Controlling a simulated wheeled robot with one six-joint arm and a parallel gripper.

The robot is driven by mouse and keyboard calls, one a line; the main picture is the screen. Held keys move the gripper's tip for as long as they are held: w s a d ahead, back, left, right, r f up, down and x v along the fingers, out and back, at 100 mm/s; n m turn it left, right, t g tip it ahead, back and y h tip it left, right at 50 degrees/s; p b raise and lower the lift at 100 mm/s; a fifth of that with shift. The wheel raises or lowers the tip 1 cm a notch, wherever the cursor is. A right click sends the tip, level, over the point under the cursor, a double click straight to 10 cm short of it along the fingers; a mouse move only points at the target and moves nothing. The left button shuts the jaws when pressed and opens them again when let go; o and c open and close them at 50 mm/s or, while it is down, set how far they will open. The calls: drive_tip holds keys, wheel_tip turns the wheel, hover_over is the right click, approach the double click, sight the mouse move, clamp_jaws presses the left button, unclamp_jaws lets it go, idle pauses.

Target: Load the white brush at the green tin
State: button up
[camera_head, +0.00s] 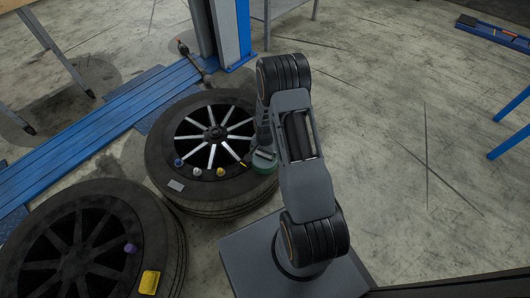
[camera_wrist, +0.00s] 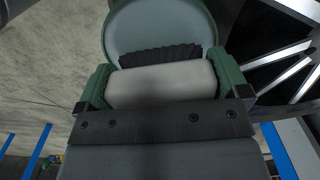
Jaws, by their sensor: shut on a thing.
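The white brush (camera_wrist: 160,84) lies crosswise between the green-padded fingers of my gripper (camera_wrist: 163,88) in the wrist view, its dark bristles (camera_wrist: 160,55) pointing toward the green tin. The green tin (camera_wrist: 205,20) is open, with a pale grey inside, right beyond the bristles. Whether the bristles touch the inside cannot be told. In the head view the green tin (camera_head: 265,166) sits at the right edge of the upper tyre, with my gripper (camera_head: 262,150) right over it. The brush is hard to make out there.
The upper tyre (camera_head: 165,150) also carries a small blue pot (camera_head: 178,162), a white one (camera_head: 197,171), a yellow one (camera_head: 220,172) and a grey card (camera_head: 176,185). The lower tyre (camera_head: 170,240) holds a purple cylinder (camera_head: 130,248) and a yellow box (camera_head: 149,282). A blue lift post (camera_head: 228,30) stands behind.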

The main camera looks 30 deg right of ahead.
drive_tip(key=shift+f+b, duration=0.45)
drive_tip(key=shift+f, duration=0.1)
idle(1.5)
drive_tip(key=shift+r+p, duration=2.65)
drive_tip(key=shift+r, duration=0.9)
